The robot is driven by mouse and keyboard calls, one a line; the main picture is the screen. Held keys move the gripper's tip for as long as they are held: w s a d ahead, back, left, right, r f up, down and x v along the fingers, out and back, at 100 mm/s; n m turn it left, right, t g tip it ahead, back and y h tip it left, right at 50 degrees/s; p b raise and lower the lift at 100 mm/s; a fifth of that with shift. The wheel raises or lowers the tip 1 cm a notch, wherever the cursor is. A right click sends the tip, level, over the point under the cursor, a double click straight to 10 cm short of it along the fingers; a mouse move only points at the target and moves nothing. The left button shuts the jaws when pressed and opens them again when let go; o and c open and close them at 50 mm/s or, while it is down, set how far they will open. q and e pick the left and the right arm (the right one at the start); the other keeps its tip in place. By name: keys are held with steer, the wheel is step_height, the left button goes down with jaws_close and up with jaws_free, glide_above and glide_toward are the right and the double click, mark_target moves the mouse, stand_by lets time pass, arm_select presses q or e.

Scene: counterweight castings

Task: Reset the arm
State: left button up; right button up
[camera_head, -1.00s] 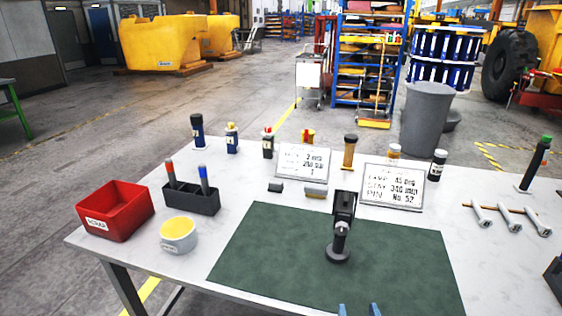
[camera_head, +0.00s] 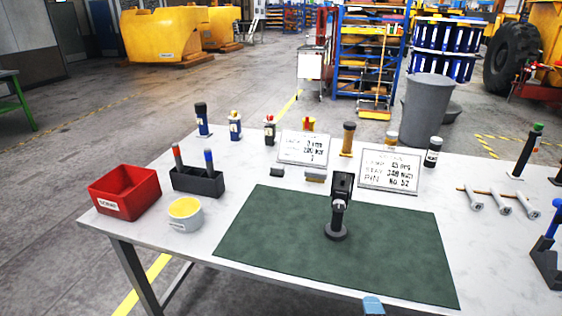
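A light-blue tip (camera_head: 373,305), which looks like part of one of my grippers, shows at the bottom edge, right of centre, at the near edge of the green mat (camera_head: 280,240). It seems to be my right gripper, but its arm is out of frame. Only this small piece shows, so I cannot tell its opening, and nothing is visibly held. My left gripper is not in view. A black handheld tool (camera_head: 340,190) stands upright on a round base on the mat, apart from the blue tip.
On the white table stand a red bin (camera_head: 125,205), a yellow-filled cup (camera_head: 186,229), a dark pen holder (camera_head: 197,182), several bottles along the back, and two signs (camera_head: 303,147) (camera_head: 390,171). Pale tools (camera_head: 500,203) and a blue-handled item (camera_head: 550,245) are at right. Most of the mat is clear.

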steer(key=s+d+f+m+g, duration=0.2)
steer(key=s+d+f+m, duration=0.2)
steer(key=s+m, duration=0.2)
steer(key=s+d+f+m+g, duration=0.2)
steer(key=s+d+f+m, duration=0.2)
steer(key=s+m, duration=0.3)
steer(key=f+m, duration=0.1)
steer(key=m, duration=0.2)
steer(key=shift+s+d+g+y, duration=0.15)
steer(key=shift+d+g+y, duration=0.15)
steer(key=shift+d, duration=0.05)
